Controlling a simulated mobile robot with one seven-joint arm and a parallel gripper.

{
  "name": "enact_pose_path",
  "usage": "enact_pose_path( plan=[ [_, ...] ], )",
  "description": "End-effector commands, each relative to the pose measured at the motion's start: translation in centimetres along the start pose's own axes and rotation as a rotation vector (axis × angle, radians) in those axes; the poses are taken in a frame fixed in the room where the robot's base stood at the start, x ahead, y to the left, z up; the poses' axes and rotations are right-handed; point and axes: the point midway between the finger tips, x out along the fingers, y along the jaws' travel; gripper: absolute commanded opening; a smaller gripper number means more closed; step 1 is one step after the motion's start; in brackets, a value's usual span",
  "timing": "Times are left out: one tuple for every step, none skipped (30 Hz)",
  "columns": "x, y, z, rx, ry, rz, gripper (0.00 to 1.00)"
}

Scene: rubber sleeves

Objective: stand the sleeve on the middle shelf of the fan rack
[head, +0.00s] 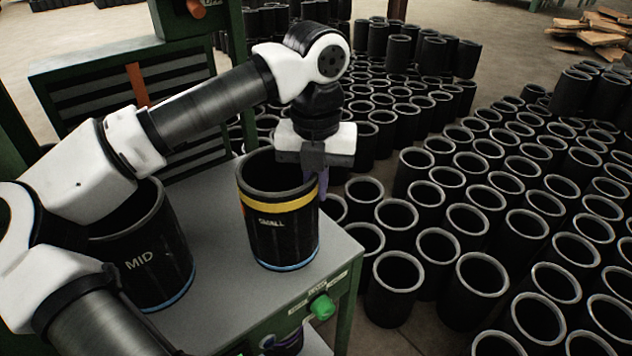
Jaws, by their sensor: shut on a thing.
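A black rubber sleeve (277,225) marked SMALL, with a yellow band near its top and a blue bottom edge, is upright over the right part of the grey tabletop. I cannot tell whether its base touches the top. My gripper (316,178) points down at the sleeve's right rim and is shut on its wall. The lower fingers are partly hidden by the rim. A green frame with dark slatted panels (185,72) stands behind the table at the left. I cannot tell whether it is the fan rack, and no middle shelf shows clearly.
A second black sleeve (150,255) marked MID stands on the grey tabletop (215,305) at the left, partly behind my arm. A green knob (322,307) is on the table's front edge. Many black sleeves (480,275) crowd the floor at the right and behind. Wood scraps (598,35) lie far right.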

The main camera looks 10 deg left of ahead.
Motion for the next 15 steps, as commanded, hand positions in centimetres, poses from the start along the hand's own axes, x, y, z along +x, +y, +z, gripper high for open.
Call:
enact_pose_path(
  plan=[
    [-0.08, 0.01, 0.01, 0.0, -0.001, 0.001, 0.0],
    [-0.02, 0.01, 0.01, 0.0, -0.001, 0.001, 0.0],
    [0.12, 0.01, 0.01, 0.0, -0.001, 0.001, 0.0],
    [0.25, 0.01, 0.01, 0.0, -0.001, 0.001, 0.0],
    [0.35, 0.01, 0.01, 0.0, -0.001, 0.001, 0.0],
    [0.34, 0.0, 0.0, 0.0, 0.0, 0.0, 0.1],
    [0.28, 0.0, 0.0, 0.0, 0.0, 0.0, 0.14],
    [0.28, 0.0, 0.0, 0.0, 0.0, 0.0, 0.18],
    [0.28, 0.0, 0.0, 0.0, 0.0, 0.0, 0.23],
    [0.28, 0.0, 0.0, 0.0, 0.0, 0.0, 0.27],
    [0.28, 0.0, -0.01, 0.0, 0.0, 0.0, 0.29],
    [0.27, 0.0, -0.01, 0.0, 0.0, 0.0, 0.29],
    [0.27, 0.0, 0.0, 0.0, 0.0, 0.0, 0.29],
    [0.27, 0.0, -0.01, 0.0, 0.0, 0.0, 0.29],
    [0.27, 0.0, -0.01, 0.0, 0.0, 0.0, 0.29]
  ],
)
